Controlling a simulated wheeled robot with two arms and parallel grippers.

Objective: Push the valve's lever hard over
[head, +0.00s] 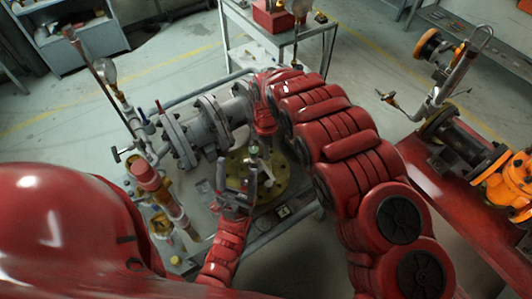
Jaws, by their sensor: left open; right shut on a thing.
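The valve assembly (207,120) is a grey flanged pipe body on a low stand in the middle of the head view. A yellowish round flange (272,183) lies at its near right end. My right gripper (254,150) points down above this flange, shut on a small part that I take to be the valve's lever; the fingers and arm mostly hide it. My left gripper (237,180) is open, its two grey fingers pointing up just in front of and below the right one. I see nothing between its fingers.
A pipe with a red fitting (147,175) and a tall gauge stem (107,75) stand at the left. A wheeled cart (290,38) with a red box is behind. A red bench (450,195) with orange pipework is at the right.

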